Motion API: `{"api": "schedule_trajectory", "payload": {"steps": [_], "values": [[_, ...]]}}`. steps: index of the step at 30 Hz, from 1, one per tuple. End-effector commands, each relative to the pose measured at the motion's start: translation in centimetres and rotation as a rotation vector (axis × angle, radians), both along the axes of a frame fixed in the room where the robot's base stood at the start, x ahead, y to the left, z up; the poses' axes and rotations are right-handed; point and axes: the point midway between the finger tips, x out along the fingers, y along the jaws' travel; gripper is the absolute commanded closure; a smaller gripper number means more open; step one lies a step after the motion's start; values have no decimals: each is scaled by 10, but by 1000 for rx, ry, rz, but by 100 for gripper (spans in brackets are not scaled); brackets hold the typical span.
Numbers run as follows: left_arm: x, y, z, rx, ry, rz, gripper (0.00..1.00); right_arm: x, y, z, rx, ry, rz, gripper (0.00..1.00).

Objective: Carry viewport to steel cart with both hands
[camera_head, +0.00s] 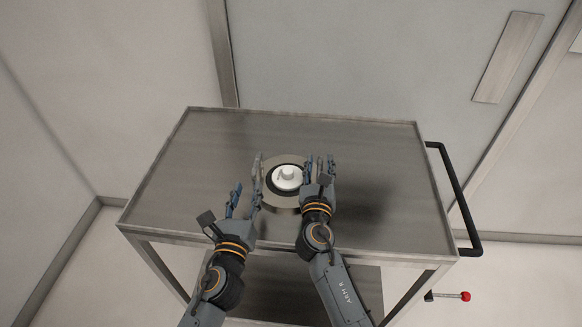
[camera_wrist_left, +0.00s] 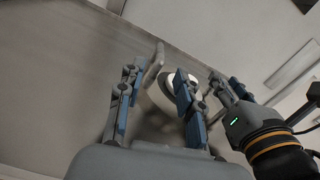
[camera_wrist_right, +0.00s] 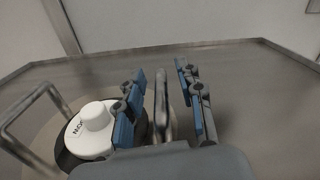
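The viewport is a round metal disc (camera_head: 283,201) with a dark ring and a white knobbed cap (camera_head: 288,177), lying on the steel cart's top (camera_head: 390,190). It has an upright handle on each side. My left gripper (camera_head: 246,188) is open at its left side; in the left wrist view one handle (camera_wrist_left: 152,65) stands between the spread fingers. My right gripper (camera_head: 320,165) is open at its right side; in the right wrist view the other handle (camera_wrist_right: 160,98) stands between the fingers with gaps. The white cap (camera_wrist_right: 94,122) also shows there, and the left handle (camera_wrist_right: 32,120) is clear of fingers.
The cart top has a low raised rim and is otherwise bare, with free room around the viewport. A black push handle (camera_head: 458,200) is on the cart's right end. A red-knobbed lever (camera_head: 465,296) shows below it. Pale walls stand behind and left.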

Motion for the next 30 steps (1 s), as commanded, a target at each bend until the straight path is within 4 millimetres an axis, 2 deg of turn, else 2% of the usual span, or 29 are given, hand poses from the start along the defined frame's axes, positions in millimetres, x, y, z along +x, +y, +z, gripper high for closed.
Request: {"api": "schedule_trajectory", "payload": {"steps": [1, 4, 11, 14, 24, 30], "values": [[-10, 2, 0, 0, 2, 0, 65, 0, 0, 0, 0, 0, 0, 63], [-24, 5, 0, -1, 0, 0, 65, 0, 0, 0, 0, 0, 0, 63], [-37, 8, 1, 0, -1, 1, 65, -6, 1, 0, 0, 0, 0, 63], [-37, 8, 1, 0, -2, 1, 65, -20, 4, -1, 0, 1, 1, 63], [-36, 7, 1, 0, -2, 1, 65, -89, 17, -1, 0, 2, 1, 63], [-36, 7, 1, 0, -2, 1, 65, -113, 22, 0, 0, 0, 0, 63]]}}
